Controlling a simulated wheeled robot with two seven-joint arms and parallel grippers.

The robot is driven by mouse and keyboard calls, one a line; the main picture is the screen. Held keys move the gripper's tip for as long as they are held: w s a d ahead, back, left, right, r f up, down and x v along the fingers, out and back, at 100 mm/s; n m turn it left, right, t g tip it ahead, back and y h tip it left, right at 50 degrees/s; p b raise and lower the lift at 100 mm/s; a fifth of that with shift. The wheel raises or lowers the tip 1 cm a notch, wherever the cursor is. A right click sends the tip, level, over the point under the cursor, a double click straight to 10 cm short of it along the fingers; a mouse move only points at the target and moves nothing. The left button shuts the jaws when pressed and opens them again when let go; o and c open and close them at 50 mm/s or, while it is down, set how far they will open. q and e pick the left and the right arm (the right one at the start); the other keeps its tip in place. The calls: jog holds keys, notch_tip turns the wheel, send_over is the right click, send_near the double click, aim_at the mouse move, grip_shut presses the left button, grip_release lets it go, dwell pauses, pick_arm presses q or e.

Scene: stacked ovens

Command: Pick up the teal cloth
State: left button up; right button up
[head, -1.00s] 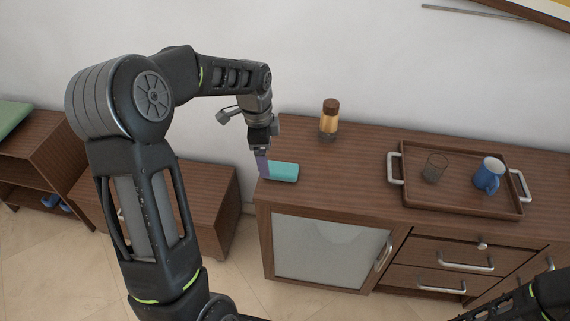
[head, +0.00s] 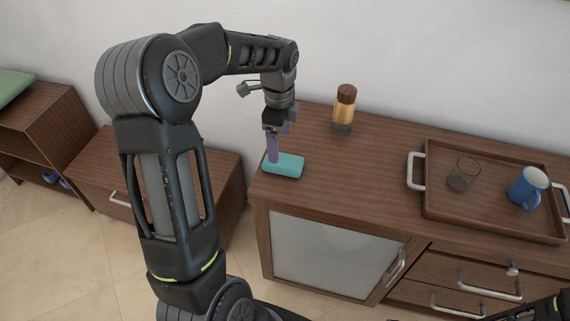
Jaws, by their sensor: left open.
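The teal cloth (head: 288,166) is a small folded block lying near the left end of the wooden cabinet top. My left gripper (head: 274,152) points down at the cloth's left part, with its purple fingers at or just above it. It is open, and I cannot tell whether the fingers touch the cloth. One finger covers a little of the cloth's left side. My right gripper is not in view; only a bit of my right arm shows at the bottom right corner.
An amber jar with a brown lid (head: 344,108) stands behind the cloth to the right. A wooden tray (head: 480,215) with metal handles holds a glass (head: 462,176) and a blue mug (head: 527,188). The cabinet top (head: 360,180) between cloth and tray is clear. A lower wooden cabinet (head: 222,180) stands at left.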

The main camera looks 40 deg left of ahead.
aim_at(281, 160)
pick_arm(q)
jog(key=shift+f, duration=1.3)
jog(key=shift+w+f+p, duration=0.15)
jog(key=shift+f+p, duration=0.3)
jog(key=shift+f, duration=0.9)
jog(key=shift+w+f+p, duration=0.1)
jog(key=shift+f+p, duration=0.3)
jog(key=shift+f, duration=0.9)
jog(key=c, duration=1.5)
jog(key=shift+o, duration=0.2)
jog(key=shift+r, duration=0.15)
